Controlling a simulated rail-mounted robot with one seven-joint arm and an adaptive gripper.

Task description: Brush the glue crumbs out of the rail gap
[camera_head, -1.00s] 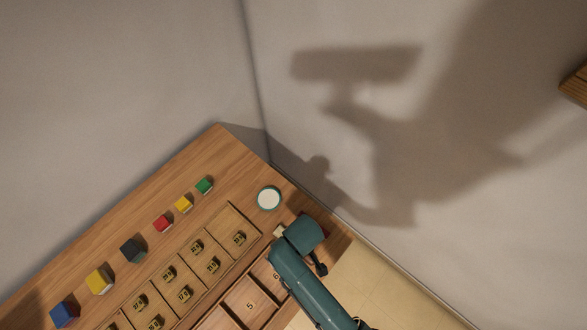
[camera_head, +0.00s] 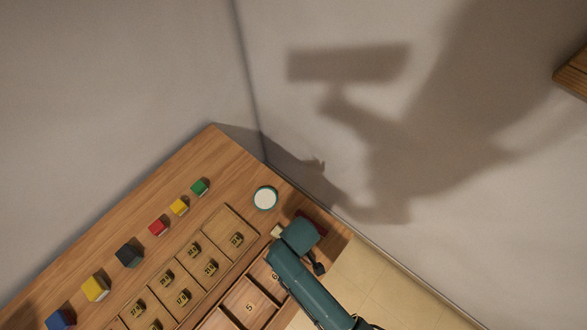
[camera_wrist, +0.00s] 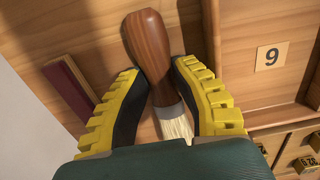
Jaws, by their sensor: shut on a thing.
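In the wrist view a brush (camera_wrist: 150,50) with a brown wooden handle, a metal collar and pale bristles lies between the yellow-ridged fingers of my gripper (camera_wrist: 158,74). My gripper is shut on the brush. The bristles (camera_wrist: 177,124) point toward the bottom of the picture and partly run behind my dark green gripper body. I cannot make out the rail gap or any glue crumbs.
The wooden table (camera_head: 215,150) holds a row of coloured blocks, a round white-topped dish (camera_head: 265,198) and a tray of small numbered pieces (camera_head: 222,232). Numbered compartments (camera_head: 248,308) lie nearer. A dark red bar (camera_wrist: 70,88) is left of my gripper. Walls stand close behind.

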